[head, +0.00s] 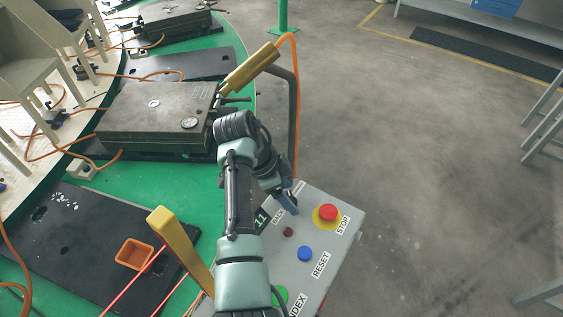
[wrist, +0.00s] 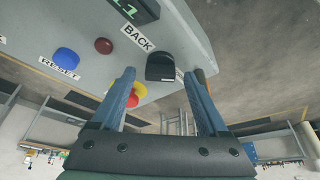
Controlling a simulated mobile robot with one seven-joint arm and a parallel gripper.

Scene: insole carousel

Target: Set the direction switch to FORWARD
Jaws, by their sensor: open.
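The direction switch is a black knob (wrist: 160,68) on the grey control panel (head: 338,262). In the wrist view it sits between my two fingertips, with a visible gap on the left side. The BACK label (wrist: 137,37) lies beside it. Another label at its other side is mostly covered by my right finger and cannot be read. Which way the knob points is unclear. My gripper (head: 289,205) is open at the panel's far edge and hides the knob in the head view; whether a finger touches the knob, I cannot tell.
The panel also carries a red STOP button (head: 328,212) on yellow close to my gripper, a blue RESET button (head: 305,254), a dark red lamp (head: 287,232), a green INDEX button (head: 280,294) and a display (head: 262,218). A yellow-handled lever (head: 250,68) stands beyond my arm.

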